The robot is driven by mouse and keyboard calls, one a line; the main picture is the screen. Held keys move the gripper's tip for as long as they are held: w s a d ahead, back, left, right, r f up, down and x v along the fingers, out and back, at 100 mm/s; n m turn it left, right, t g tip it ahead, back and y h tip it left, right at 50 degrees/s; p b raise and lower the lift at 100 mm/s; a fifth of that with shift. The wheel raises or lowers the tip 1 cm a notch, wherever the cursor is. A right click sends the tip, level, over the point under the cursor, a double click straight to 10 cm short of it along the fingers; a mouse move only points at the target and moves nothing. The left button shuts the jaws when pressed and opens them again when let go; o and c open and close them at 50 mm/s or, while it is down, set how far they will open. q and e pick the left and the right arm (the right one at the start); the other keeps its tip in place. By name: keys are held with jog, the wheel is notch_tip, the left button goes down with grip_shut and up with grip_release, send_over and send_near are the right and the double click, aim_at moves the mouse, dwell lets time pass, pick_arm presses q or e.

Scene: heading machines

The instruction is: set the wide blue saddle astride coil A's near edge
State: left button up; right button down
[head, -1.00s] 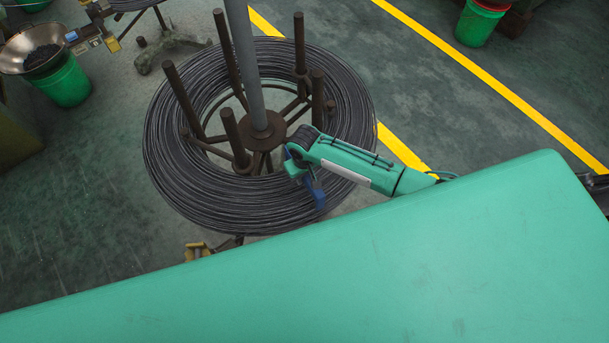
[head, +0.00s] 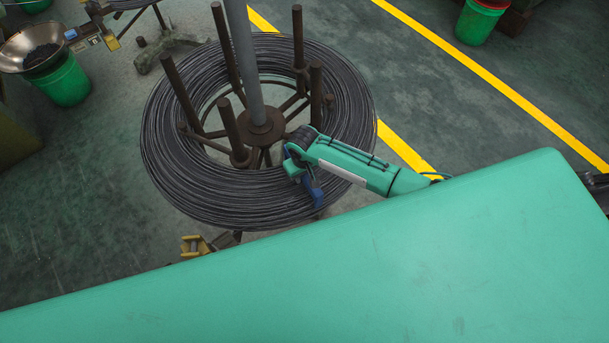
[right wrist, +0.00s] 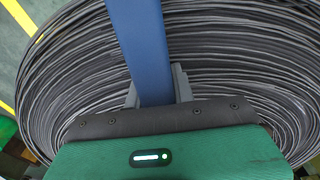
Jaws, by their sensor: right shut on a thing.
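Coil A (head: 205,190) is a wide ring of dark wire around a brown post stand in the head view. My right gripper (head: 306,181) is over the coil's near right edge, by the green housing. It is shut on the blue saddle (head: 315,192), which shows as a small blue piece at the coil's rim. In the right wrist view the saddle (right wrist: 138,45) is a long blue strip between the grey fingers (right wrist: 156,90), with coil wire (right wrist: 230,50) behind and on both sides. Its underside is hidden, so I cannot tell if it touches the wire. My left gripper is not in view.
A large green housing (head: 330,260) fills the foreground, close to the coil's near side. Brown upright posts (head: 181,95) and a grey pole (head: 243,60) rise inside the coil. A green bucket (head: 62,82) stands at upper left, another (head: 477,22) at upper right.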

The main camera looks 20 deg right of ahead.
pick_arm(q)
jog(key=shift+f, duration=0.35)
pick_arm(e)
jog(key=shift+s+f, duration=0.35)
jog(key=shift+f, duration=0.25)
jog(key=shift+s+f, duration=0.35)
jog(key=shift+f, duration=0.2)
jog(key=c, duration=1.3)
grip_release()
jog(key=shift+o, duration=0.3)
jog(key=shift+w+a+r, duration=0.1)
jog(key=shift+r, duration=0.3)
jog(key=shift+o, duration=0.8)
jog(key=r, duration=0.2)
jog(key=w+r, duration=0.1)
jog(key=r, duration=0.1)
jog(key=shift+w+b, duration=0.15)
jog(key=shift+b, duration=0.15)
jog(key=r, duration=1)
jog(key=shift+s+r+b, duration=0.1)
jog(key=shift+s+b, duration=0.1)
jog(key=shift+b, duration=0.1)
jog(key=shift+r, duration=0.35)
pick_arm(q)
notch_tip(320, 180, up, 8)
jog(key=p, duration=0.9)
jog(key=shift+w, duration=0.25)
pick_arm(e)
notch_tip(320, 180, up, 8)
jog(key=shift+f, duration=0.25)
